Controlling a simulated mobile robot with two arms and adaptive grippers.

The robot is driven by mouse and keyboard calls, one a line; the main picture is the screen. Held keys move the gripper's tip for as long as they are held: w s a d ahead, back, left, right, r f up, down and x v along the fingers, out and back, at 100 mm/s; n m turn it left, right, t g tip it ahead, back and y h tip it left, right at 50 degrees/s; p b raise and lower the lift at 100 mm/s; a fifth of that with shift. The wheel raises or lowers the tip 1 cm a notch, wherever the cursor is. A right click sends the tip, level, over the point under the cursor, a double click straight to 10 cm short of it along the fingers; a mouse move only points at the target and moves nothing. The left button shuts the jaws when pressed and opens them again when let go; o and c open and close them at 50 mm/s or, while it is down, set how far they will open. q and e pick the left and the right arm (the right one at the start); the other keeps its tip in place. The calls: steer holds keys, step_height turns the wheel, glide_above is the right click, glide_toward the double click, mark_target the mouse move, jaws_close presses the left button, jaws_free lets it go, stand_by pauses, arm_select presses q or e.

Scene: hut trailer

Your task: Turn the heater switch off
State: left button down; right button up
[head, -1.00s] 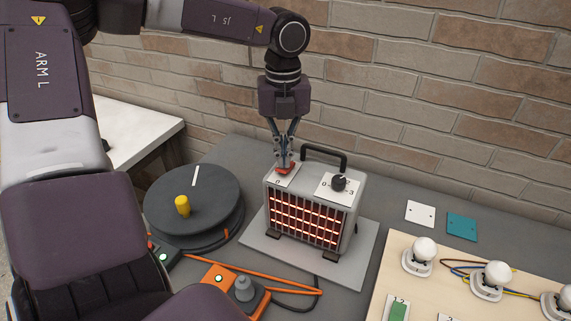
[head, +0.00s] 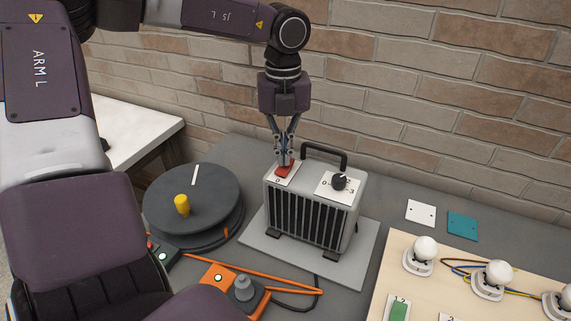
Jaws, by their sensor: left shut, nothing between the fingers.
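The grey heater (head: 306,218) stands upright on a light square plate on the bench, and its front grille is dark. Its red rocker switch (head: 284,172) sits on a white label plate on the top left, partly hidden by my gripper. A black knob (head: 339,182) sits on a second white plate on the top right. My left gripper (head: 284,163) points down with its fingers shut and empty, its tips at the far end of the red switch; they look to be touching it. My right gripper is not in view.
A black arched handle (head: 325,152) rises on the heater's back edge, close right of the gripper. A dark turntable with a yellow peg (head: 182,206) stands left. An orange box (head: 228,287) with cable lies in front. A board with several bulbs (head: 424,250) is right. A brick wall is behind.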

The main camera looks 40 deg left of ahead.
mark_target(284, 168)
arm_select(q)
steer(key=shift+r+p, duration=1.25)
steer(key=shift+r, duration=1.7)
